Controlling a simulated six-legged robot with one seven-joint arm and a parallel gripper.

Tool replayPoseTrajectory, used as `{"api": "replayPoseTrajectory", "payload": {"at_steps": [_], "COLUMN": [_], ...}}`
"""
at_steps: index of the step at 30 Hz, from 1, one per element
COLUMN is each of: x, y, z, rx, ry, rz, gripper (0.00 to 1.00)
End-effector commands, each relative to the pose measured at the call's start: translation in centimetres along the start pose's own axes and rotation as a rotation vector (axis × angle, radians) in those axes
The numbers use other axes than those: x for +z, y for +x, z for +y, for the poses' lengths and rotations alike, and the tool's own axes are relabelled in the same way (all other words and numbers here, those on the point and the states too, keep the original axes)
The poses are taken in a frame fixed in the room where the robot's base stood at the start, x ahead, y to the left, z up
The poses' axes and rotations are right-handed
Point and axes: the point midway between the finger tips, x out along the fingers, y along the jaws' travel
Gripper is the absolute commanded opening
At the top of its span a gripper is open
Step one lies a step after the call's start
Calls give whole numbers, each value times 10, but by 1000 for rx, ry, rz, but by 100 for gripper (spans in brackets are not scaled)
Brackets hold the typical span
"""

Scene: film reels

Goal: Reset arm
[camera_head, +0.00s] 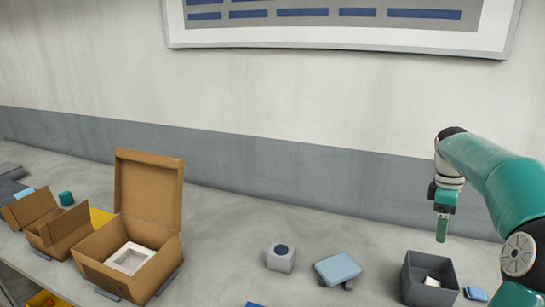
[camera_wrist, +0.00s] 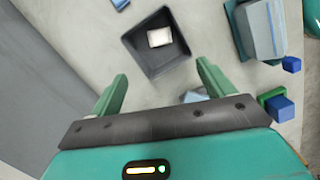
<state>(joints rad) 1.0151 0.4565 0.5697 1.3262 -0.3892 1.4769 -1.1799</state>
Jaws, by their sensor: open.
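My gripper (camera_head: 442,228) hangs from my green arm at the right of the head view, pointing down above the back side of a dark grey open bin (camera_head: 411,285). In the wrist view my gripper (camera_wrist: 160,92) shows two green fingers spread wide apart with nothing between them. The dark bin (camera_wrist: 133,48) lies ahead of the fingertips in that view, with a small whitish block (camera_wrist: 160,37) inside. The block also shows in the head view (camera_head: 431,282). The gripper touches nothing that I can see.
Brown cardboard boxes stand at the left, the largest (camera_head: 149,190) with its lid up and a white frame (camera_head: 130,258) inside. A grey-white cube (camera_head: 281,259) and a blue-topped item (camera_head: 338,269) sit mid-table. The wall (camera_head: 250,90) rises behind. Free table lies between box and cube.

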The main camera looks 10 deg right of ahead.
Motion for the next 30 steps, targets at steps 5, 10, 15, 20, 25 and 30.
{"api": "replayPoseTrajectory", "payload": {"at_steps": [5, 10, 15, 20, 25, 30], "x": [-42, -82, -107, -118, -120, -115], "y": [-23, -44, -57, -61, -57, -44], "z": [-39, -98, -160, -217, -275, -327], "rx": [61, 142, 214, 262, 282, 259], "ry": [34, 120, 222, 327, 445, 562], "rz": [-19, -10, 39, 122, 241, 383], "gripper": [81, 81, 81, 81, 81, 81]}}
